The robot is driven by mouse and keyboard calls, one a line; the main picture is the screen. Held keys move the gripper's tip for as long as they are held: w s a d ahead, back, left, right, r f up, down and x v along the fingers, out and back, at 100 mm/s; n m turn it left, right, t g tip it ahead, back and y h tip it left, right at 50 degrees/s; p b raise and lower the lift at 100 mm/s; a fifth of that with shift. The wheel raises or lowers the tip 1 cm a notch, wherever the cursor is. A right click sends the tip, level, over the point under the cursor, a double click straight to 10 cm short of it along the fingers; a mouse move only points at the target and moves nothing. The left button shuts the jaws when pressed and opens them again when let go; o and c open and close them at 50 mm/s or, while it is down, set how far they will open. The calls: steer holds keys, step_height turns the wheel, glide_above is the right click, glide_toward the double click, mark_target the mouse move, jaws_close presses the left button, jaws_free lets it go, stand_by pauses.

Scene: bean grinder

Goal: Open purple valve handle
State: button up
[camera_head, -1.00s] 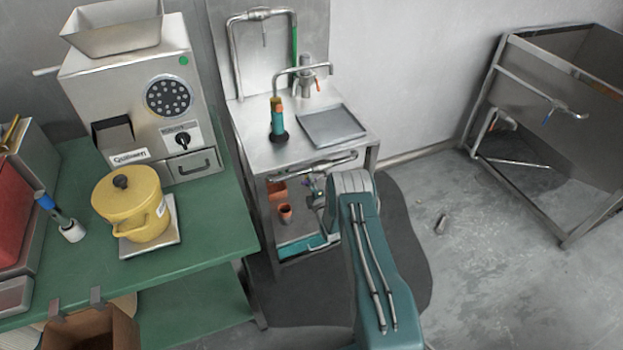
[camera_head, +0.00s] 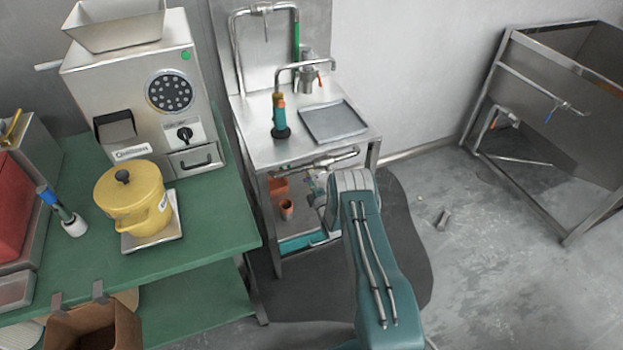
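No purple valve handle shows clearly. A tiny purplish spot (camera_head: 309,184) lies under the steel sink counter, just below the horizontal metal pipe (camera_head: 312,164), too small to identify. My teal arm reaches toward the counter's open front. Small grey and teal parts beside the arm's grey joint seem to be my gripper (camera_head: 318,191). The joint largely hides it, and its fingers cannot be made out. I cannot tell whether it touches anything.
The steel counter (camera_head: 262,150) carries a tray (camera_head: 333,122) and a green-orange bottle (camera_head: 280,117). Orange cups (camera_head: 287,207) stand beneath it. A green table (camera_head: 215,225) with a grinder (camera_head: 130,80) and yellow pot (camera_head: 130,205) is at left. Floor at right is mostly clear.

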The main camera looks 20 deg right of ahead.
steer(key=shift+s+d, duration=0.1)
steer(key=shift+s, duration=0.3)
steer(key=s+f, duration=0.2)
steer(key=s, duration=0.9)
steer(key=shift+d+f, duration=0.2)
